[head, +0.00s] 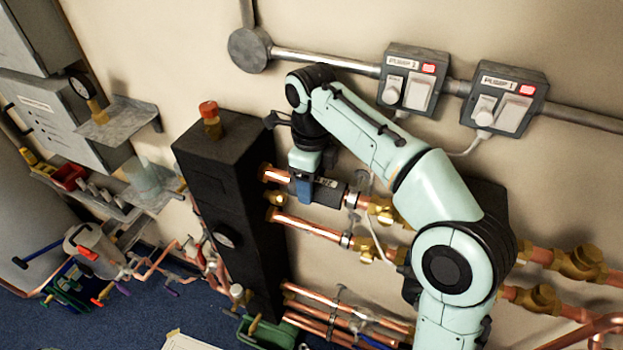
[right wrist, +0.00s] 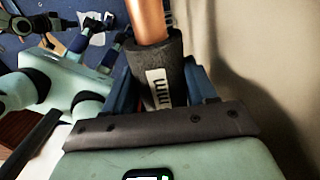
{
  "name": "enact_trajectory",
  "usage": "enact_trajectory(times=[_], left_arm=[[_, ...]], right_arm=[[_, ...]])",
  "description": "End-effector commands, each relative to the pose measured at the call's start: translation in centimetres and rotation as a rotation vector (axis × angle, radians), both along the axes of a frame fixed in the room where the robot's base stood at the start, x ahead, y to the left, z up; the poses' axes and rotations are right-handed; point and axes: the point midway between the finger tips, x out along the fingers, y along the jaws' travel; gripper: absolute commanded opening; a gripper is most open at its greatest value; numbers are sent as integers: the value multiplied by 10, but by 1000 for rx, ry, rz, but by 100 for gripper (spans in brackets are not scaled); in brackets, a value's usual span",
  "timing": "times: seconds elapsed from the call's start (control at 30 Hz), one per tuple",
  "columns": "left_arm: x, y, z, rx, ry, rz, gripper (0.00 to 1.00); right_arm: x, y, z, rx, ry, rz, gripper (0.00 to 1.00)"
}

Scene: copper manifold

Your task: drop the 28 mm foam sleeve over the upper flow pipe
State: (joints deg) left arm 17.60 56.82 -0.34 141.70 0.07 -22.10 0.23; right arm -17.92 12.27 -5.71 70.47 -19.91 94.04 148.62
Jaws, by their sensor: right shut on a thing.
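The dark foam sleeve (head: 330,193), with a white label, lies along the upper flow pipe (head: 277,175) just right of the tall black housing. In the right wrist view, the sleeve (right wrist: 164,62) appears seated around the copper pipe (right wrist: 150,20), which emerges from its far end. Its underside is hidden, so I cannot tell how fully it encloses the pipe. My right gripper (head: 305,188) reaches down from above and is shut on the sleeve, its blue fingers on either side. My left gripper is out of the head view; a teal part at left in the wrist view is unclear.
The black housing (head: 228,205) stands close left of the sleeve. A lower copper pipe (head: 305,227) runs below, and brass valves (head: 381,211) sit to the right. Two switch boxes (head: 413,80) are on the wall above. A shelf (head: 118,122) is at left.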

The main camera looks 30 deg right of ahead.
Motion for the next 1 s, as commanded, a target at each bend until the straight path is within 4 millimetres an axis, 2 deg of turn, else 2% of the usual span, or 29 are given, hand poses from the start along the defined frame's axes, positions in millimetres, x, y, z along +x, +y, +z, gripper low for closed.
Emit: enact_trajectory(times=[0.23, 0.27, 0.3, 0.33, 0.67, 0.77, 1.0], left_arm=[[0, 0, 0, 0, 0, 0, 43], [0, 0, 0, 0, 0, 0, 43], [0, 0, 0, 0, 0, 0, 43], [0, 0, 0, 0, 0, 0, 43], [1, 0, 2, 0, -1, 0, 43], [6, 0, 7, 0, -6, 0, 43], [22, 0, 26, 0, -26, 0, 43]], right_arm=[[0, 0, 0, 0, 0, 0, 27], [0, 0, 0, 0, 0, 0, 66], [0, 0, 0, 0, 0, 0, 79], [0, 0, 0, 0, 0, 0, 86], [0, 0, 3, 1, -1, 0, 86], [1, 0, 15, 0, -4, 0, 86], [2, 0, 58, 0, -6, -1, 86]])
